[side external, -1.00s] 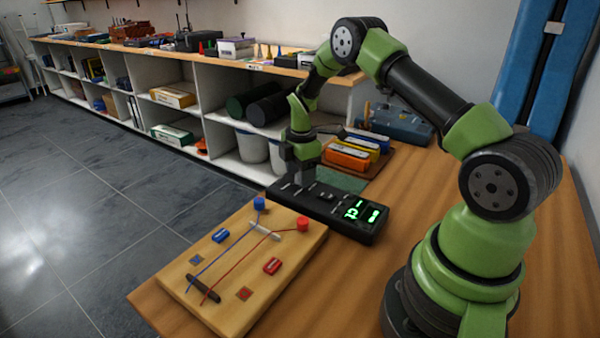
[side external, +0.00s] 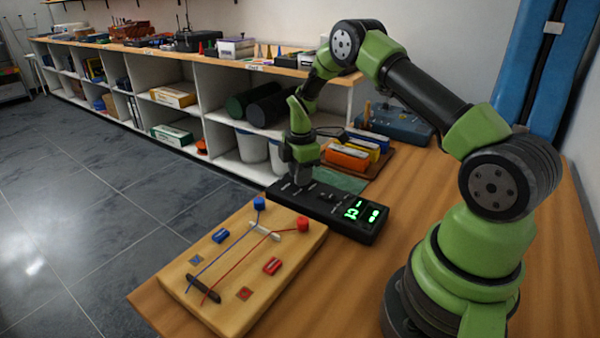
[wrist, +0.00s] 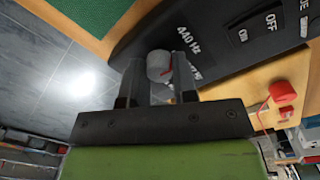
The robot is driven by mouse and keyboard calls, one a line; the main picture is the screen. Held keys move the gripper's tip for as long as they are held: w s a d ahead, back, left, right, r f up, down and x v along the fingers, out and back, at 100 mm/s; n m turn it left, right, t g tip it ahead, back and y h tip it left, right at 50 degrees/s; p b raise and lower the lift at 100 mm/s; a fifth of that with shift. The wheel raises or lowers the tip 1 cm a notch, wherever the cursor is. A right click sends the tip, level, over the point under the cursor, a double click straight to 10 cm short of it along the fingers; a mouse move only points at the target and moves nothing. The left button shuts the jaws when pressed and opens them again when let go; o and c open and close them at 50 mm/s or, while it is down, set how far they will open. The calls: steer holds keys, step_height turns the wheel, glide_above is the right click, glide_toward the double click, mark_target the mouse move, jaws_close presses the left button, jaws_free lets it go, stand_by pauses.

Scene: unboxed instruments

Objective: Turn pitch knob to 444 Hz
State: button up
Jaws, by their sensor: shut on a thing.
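The black tuner box (side external: 345,226) lies on the wooden table behind the string board. Its green lit display (side external: 364,212) is at the right end; I cannot read the digits surely. My gripper (side external: 298,178) points down over the box's left end. A "440 HZ" label (wrist: 188,40) is printed beside the knob. In the side view the knob is hidden by my gripper.
A wooden board (side external: 225,290) with a blue and a red string and pegs lies in front of the box. Colored boxes (side external: 350,156) sit on a brown tray behind. An ON/OFF switch (wrist: 255,25) is near the knob. Bare table lies to the box's right.

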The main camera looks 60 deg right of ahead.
steer(key=m, duration=0.5)
steer(key=shift+m, duration=0.4)
steer(key=m, duration=0.5)
steer(key=shift+w, duration=0.1)
steer(key=m, duration=0.6)
steer(key=shift+m+g, duration=0.3)
steer(key=shift+m, duration=0.1)
steer(key=m, duration=0.5)
steer(key=shift+m, duration=0.3)
steer(key=o, duration=0.9)
